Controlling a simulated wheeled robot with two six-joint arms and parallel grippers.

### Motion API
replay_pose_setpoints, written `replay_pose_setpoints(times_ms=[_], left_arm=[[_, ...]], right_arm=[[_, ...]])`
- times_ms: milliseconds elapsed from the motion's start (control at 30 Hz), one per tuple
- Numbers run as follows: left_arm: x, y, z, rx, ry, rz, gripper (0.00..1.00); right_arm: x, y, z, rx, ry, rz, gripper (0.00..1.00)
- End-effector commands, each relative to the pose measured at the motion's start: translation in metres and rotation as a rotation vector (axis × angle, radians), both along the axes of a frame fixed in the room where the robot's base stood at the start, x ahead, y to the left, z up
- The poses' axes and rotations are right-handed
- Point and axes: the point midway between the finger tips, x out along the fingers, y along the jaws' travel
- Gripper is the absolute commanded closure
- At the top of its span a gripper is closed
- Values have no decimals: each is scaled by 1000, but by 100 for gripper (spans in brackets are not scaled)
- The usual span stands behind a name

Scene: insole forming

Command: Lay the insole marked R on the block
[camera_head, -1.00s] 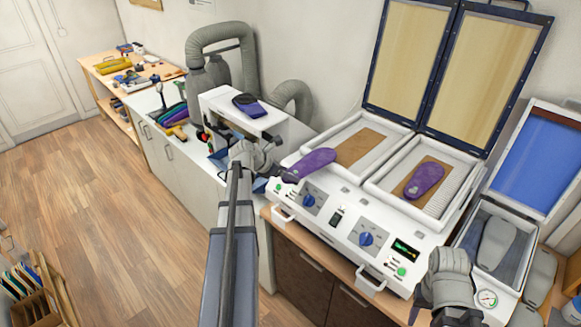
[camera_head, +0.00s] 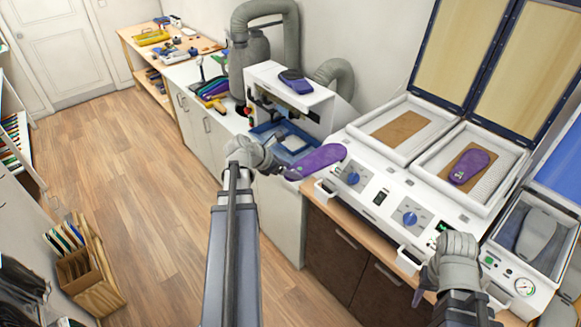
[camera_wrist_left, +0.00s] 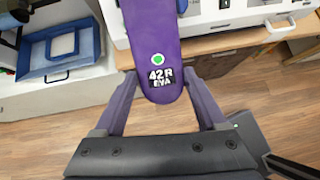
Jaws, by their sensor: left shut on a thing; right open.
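A purple insole (camera_head: 322,158) is held in my left gripper (camera_head: 287,172), clear of the oven's front left corner. In the left wrist view its end, marked "42R EVA" (camera_wrist_left: 160,82) with a green dot, lies between the fingers of my left gripper (camera_wrist_left: 158,96). A second purple insole (camera_head: 469,164) lies on a brown board in the right oven tray. A grey foot-shaped block (camera_head: 540,232) sits in the open blue-lidded press (camera_head: 508,258) at the right. My right gripper (camera_head: 421,293) is open and empty in front of the oven's right side.
The white two-tray oven (camera_head: 400,182) stands with lids raised; its left tray holds a bare brown board (camera_head: 401,127). A white machine (camera_head: 318,105) with a dark purple item (camera_head: 295,82) on top stands behind my left gripper. The floor at left is open.

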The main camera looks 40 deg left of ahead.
Motion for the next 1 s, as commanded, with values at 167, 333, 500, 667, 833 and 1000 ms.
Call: replay_pose_setpoints(times_ms=[167,333,500,667,833,1000], left_arm=[[-1,-1,0,0,0,-1,82],[-1,-1,0,0,0,-1,82],[-1,-1,6,0,0,-1,82],[-1,-1,24,0,0,-1,82],[-1,-1,32,0,0,-1,82],[-1,-1,30,0,0,-1,82]], right_arm=[[0,0,0,0,0,0,50],[0,0,0,0,0,0,50],[0,0,6,0,0,-2,50],[0,0,24,0,0,-11,50],[0,0,32,1,-1,-20,50],[0,0,30,1,0,-19,50]])
